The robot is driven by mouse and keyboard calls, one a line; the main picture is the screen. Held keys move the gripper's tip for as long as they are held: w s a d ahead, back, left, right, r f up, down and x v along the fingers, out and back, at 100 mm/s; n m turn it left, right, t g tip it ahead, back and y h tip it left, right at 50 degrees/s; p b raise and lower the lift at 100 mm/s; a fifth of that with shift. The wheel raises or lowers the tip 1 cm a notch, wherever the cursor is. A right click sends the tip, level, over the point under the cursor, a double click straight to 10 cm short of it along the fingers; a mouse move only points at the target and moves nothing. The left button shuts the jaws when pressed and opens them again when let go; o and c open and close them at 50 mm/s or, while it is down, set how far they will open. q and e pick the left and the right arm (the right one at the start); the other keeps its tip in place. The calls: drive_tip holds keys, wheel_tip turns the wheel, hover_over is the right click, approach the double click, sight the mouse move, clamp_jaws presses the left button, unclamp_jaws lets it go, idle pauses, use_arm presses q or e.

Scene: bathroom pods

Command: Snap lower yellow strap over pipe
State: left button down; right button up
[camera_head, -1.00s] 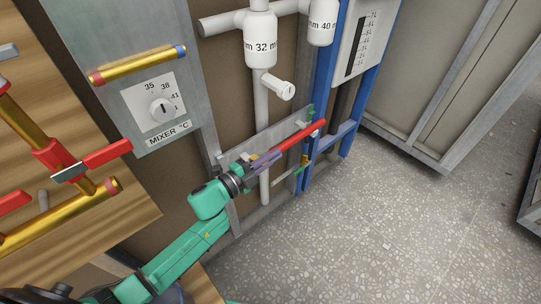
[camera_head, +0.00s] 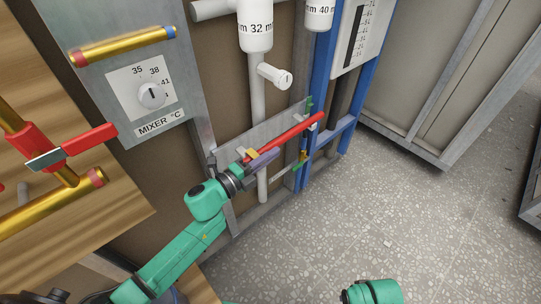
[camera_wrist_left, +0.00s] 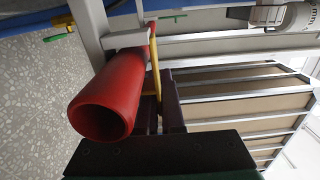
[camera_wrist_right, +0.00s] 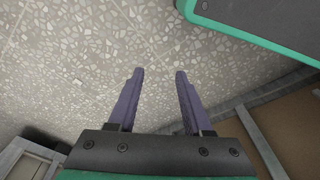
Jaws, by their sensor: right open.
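A red pipe (camera_head: 290,134) lies along the grey rail and reaches toward the blue frame; its open end (camera_wrist_left: 100,115) is close in the left wrist view. A thin yellow strap (camera_wrist_left: 154,62) stands beside the pipe, apart from its open end; I cannot tell whether it touches the pipe's side. My left gripper (camera_head: 268,157) is beside the pipe; its purple fingers (camera_wrist_left: 160,95) look closed about the strap's end, partly hidden by the pipe. My right gripper (camera_wrist_right: 155,73) is open and empty above the floor.
The mixer panel (camera_head: 145,92) is at left.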

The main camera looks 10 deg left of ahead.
use_arm(q)
drive_tip(key=shift+f, duration=0.15)
drive_tip(key=c, duration=1)
unclamp_jaws()
drive_tip(key=shift+c, duration=0.2)
drive_tip(key=shift+a, duration=0.1)
drive_tip(key=v, duration=1.4)
drive_tip(key=shift+s+p, duration=0.25)
drive_tip(key=shift+p, duration=0.15)
use_arm(e)
drive_tip(key=shift+s+d+f, duration=0.15)
drive_tip(key=shift+f, duration=0.35)
drive_tip(key=shift+s+d+f, duration=0.1)
drive_tip(key=shift+f, duration=0.35)
use_arm(q)
drive_tip(key=shift+a, duration=0.1)
